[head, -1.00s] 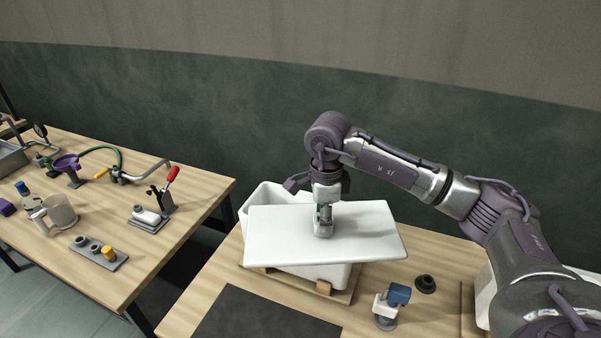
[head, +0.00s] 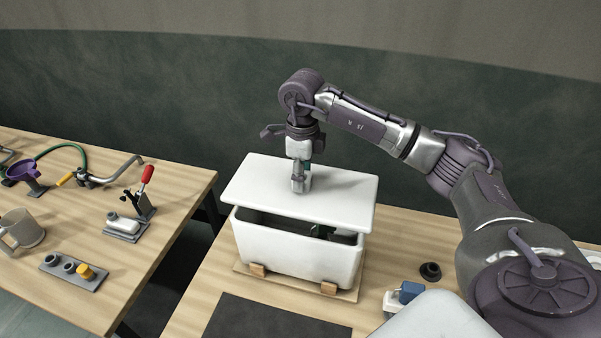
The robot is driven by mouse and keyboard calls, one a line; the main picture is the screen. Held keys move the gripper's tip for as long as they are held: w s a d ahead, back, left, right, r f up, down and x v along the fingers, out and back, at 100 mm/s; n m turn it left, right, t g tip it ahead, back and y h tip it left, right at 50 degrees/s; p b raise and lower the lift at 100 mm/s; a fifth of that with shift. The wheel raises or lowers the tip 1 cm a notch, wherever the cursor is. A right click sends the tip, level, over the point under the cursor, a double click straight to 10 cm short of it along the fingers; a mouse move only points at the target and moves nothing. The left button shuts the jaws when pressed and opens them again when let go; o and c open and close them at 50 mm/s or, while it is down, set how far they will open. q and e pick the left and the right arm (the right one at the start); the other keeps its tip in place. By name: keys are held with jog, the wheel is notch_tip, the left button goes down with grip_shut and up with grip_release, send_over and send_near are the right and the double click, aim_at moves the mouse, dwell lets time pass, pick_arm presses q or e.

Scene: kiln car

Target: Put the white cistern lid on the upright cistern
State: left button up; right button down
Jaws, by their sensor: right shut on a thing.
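The white cistern lid (head: 335,197) is a flat rectangular slab over the upright white cistern (head: 295,252) in the head view. A dark gap shows between the lid and the cistern's front rim, so the lid is above it there. The lid roughly covers the opening. Something green and dark shows inside the cistern at the right. My right gripper (head: 300,180) points down onto the middle of the lid and is shut on a part at its top; its fingertips hide what they hold. My left gripper is not in view.
The cistern stands on a wooden board with small blocks (head: 328,288). A dark mat (head: 275,318) lies in front. A black round part (head: 430,271) and a blue-and-white fitting (head: 408,292) stand to the right. A second table at left holds a red-handled clamp (head: 143,190) and a mug (head: 22,228).

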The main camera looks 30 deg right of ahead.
jog(key=shift+r, duration=0.1)
jog(key=shift+w+f, duration=0.25)
jog(key=shift+w+f+b, duration=0.1)
jog(key=shift+f+b, duration=0.3)
jog(key=shift+b, duration=0.15)
jog(key=shift+f, duration=0.3)
jog(key=shift+f+b, duration=0.5)
jog(key=shift+b, duration=0.2)
jog(key=shift+f+b, duration=0.6)
jog(key=shift+f, duration=0.2)
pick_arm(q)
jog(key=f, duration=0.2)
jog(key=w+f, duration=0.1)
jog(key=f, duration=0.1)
pick_arm(e)
jog(key=shift+f, duration=0.15)
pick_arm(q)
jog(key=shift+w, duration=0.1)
